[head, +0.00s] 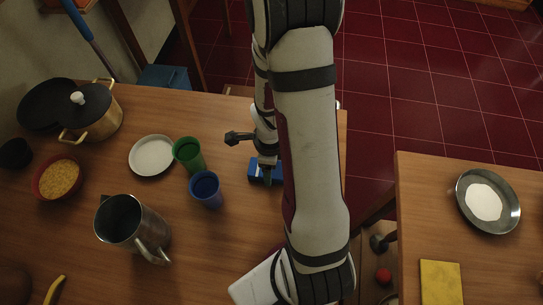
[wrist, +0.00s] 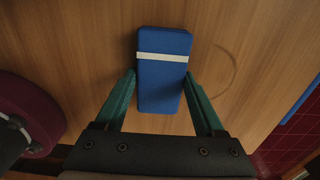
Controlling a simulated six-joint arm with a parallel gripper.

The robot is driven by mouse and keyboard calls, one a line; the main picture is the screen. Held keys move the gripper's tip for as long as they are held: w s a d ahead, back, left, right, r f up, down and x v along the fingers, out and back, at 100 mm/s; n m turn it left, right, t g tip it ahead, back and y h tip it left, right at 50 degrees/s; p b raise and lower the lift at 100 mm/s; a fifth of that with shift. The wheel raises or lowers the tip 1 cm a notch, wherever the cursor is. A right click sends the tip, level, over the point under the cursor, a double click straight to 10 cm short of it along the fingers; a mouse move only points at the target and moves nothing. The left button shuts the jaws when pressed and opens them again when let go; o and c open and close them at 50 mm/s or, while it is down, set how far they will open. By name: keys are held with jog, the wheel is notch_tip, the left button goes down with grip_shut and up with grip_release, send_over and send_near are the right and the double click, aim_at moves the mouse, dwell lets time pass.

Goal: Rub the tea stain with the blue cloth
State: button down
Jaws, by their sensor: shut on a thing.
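The blue cloth (wrist: 162,88) is a thick folded block with a white band across it. It lies between the two green fingers of my gripper (wrist: 160,74), which is shut on its sides. The tea stain (wrist: 235,68) is a faint brown ring on the wooden table, just right of the cloth in the wrist view. The cloth appears to hide the ring's left part. In the head view, part of the blue cloth (head: 256,172) shows under my gripper (head: 268,170), near the table's right edge. My arm hides the stain there.
A blue cup (head: 205,189), a green cup (head: 188,153) and a white plate (head: 152,155) stand left of my gripper. A metal pitcher (head: 130,225) and a lidded pot (head: 92,113) are further left. A second table (head: 420,215) holds a metal bowl (head: 488,203) and a yellow cloth (head: 441,282).

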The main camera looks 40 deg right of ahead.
jog(key=shift+w+d, duration=0.65)
jog(key=shift+w+d+r, duration=0.15)
jog(key=shift+w+d, duration=2.8)
jog(key=shift+s+d, duration=0.1)
jog(key=shift+d, duration=0.2)
jog(key=shift+s+a, duration=3.7)
jog(key=shift+a, duration=0.05)
jog(key=shift+w+d, duration=2.75)
jog(key=shift+d, duration=0.05)
jog(key=shift+w+d+f, duration=0.2)
jog(key=shift+w+d, duration=0.6)
jog(key=shift+w+d+r, duration=0.15)
jog(key=shift+w+r, duration=0.05)
jog(key=shift+r, duration=0.1)
notch_tip(320, 180, up, 8)
jog(key=shift+f, duration=0.15)
